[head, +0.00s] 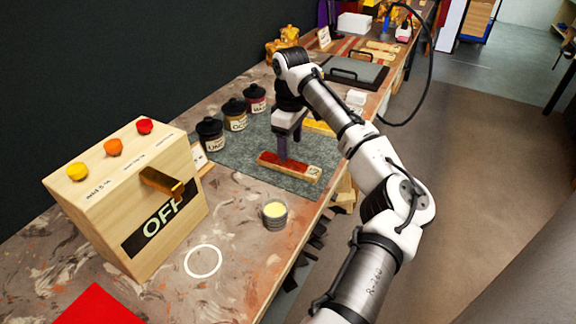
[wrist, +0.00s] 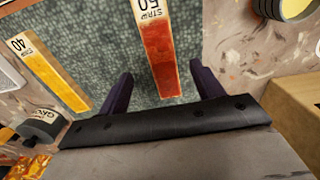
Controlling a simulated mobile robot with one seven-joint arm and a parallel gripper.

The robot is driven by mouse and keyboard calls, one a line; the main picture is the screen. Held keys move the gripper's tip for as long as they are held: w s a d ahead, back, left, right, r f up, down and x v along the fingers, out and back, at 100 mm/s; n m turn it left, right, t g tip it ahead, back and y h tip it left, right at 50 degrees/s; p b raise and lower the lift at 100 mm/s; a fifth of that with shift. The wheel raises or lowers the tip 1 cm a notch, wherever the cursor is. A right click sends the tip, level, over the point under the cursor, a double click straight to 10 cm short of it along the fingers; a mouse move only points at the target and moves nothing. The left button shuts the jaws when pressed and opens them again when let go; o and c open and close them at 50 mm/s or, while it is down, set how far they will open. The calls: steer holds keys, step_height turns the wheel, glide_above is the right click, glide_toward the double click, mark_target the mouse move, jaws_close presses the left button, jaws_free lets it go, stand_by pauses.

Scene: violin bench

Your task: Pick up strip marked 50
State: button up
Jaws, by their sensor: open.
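The strip marked 50 (wrist: 163,62) is red with a pale label end, and it lies on the grey-green mat (wrist: 95,25). In the head view this strip (head: 295,168) lies near the mat's front edge, its label end to the right. My gripper (wrist: 161,70) is open, with its two dark purple fingers on either side of the strip's red part. In the head view my gripper (head: 283,152) points down at the strip and hides part of it. I cannot tell whether the fingertips touch the mat.
An amber strip marked 40 (wrist: 50,70) lies beside it on the mat. Several dark-lidded jars (head: 235,113) stand along the mat's back. A round tin (head: 274,214) and a wooden box marked OFF (head: 130,195) stand on the nearer bench. A white ring (head: 203,261) is empty.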

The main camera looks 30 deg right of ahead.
mark_target(288, 164)
steer(key=shift+w+a+f+p, duration=0.1)
steer(key=shift+f+p, duration=0.15)
steer(key=shift+f, duration=1.4)
steer(key=shift+a+f+p, duration=0.1)
steer(key=shift+f+p, duration=0.1)
steer(key=shift+f, duration=1.4)
steer(key=c, duration=1.1)
steer(key=shift+r, duration=0.1)
